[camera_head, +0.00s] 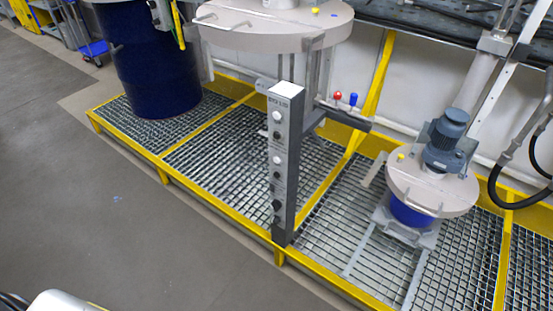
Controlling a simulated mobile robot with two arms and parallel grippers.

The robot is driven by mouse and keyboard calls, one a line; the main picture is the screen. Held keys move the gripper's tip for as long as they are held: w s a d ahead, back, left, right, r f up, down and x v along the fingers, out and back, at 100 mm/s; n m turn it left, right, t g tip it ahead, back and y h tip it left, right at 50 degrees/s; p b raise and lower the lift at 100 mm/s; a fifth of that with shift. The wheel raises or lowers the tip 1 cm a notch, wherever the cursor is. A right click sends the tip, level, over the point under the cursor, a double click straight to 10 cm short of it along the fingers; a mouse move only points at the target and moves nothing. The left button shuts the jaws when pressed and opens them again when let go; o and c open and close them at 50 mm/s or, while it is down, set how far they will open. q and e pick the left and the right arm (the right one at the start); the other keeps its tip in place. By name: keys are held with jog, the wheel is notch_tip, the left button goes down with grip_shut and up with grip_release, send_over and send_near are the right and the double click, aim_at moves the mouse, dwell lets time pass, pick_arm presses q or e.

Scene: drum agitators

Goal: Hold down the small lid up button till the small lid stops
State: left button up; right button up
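A grey control post (287,165) stands at the front edge of the grating, with a column of white and dark buttons on its face. A white button (277,116) is near the top and another white button (276,160) is lower; dark ones sit between and below. Their labels are too small to read, so I cannot tell which is the small lid up button. The small round lid (400,180), beige with a blue-grey motor (446,135), sits at or just over the small blue drum (408,212) on the right. Neither gripper is in view.
A large beige lid (240,35) hangs above and behind the post. A big dark blue drum (150,60) stands at left. Yellow-edged grating (225,150) forms a low platform. Red and blue knobs (345,98) stick out behind the post. Grey floor (120,220) in front is clear.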

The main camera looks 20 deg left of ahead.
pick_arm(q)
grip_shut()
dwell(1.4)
